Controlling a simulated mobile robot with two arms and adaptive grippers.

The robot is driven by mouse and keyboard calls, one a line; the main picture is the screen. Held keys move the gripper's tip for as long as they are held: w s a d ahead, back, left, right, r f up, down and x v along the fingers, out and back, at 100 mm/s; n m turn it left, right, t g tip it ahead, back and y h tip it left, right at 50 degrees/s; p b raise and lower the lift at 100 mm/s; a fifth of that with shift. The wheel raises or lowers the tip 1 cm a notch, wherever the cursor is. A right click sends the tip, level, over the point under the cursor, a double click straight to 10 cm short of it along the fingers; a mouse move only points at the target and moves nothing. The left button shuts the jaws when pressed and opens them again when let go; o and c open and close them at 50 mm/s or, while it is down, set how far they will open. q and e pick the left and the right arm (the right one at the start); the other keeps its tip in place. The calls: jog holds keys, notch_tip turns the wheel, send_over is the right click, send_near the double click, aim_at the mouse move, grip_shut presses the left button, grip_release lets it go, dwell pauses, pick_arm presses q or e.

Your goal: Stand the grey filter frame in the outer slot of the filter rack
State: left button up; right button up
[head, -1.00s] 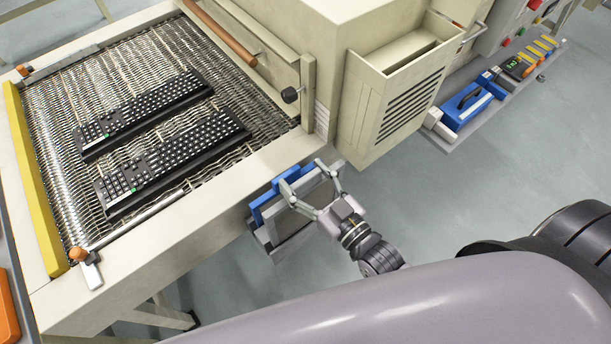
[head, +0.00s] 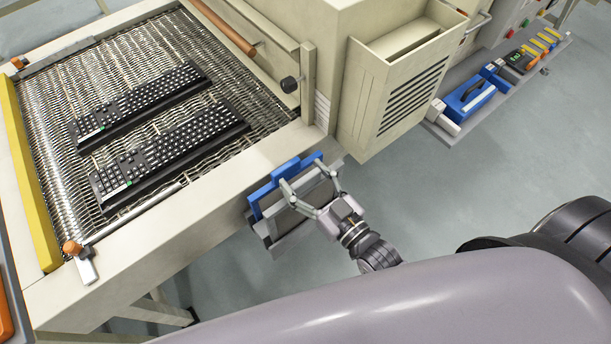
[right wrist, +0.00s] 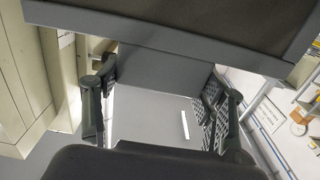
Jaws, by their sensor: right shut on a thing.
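The grey filter frame (head: 309,190) is held by my right gripper (head: 312,186) at the filter rack (head: 284,243), on the front side of the conveyor machine. It stands roughly upright, in front of a blue frame (head: 283,174) in the rack. The gripper's fingers are shut on it. Its lower edge is hidden, so I cannot tell how deep it sits in the outer slot. In the right wrist view, a grey surface (right wrist: 160,68) shows between the two fingers. My left gripper is not in view.
The conveyor mesh (head: 50,115) beside the rack carries two black keyboards (head: 170,155). A beige vented box (head: 400,95) stands just behind the rack. A blue case (head: 468,103) lies on a grey shelf at the back right. The floor (head: 430,190) to the right is open.

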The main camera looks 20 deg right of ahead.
aim_at(308, 192)
jog(key=shift+f+b, duration=1.4)
jog(key=shift+f, duration=0.85)
jog(key=o, duration=1.8)
notch_tip(308, 192, up, 6)
jog(key=p, duration=0.6)
jog(key=shift+r, duration=0.15)
jog(key=shift+f, duration=0.2)
jog(key=v, duration=1.2)
jog(key=shift+r, duration=0.1)
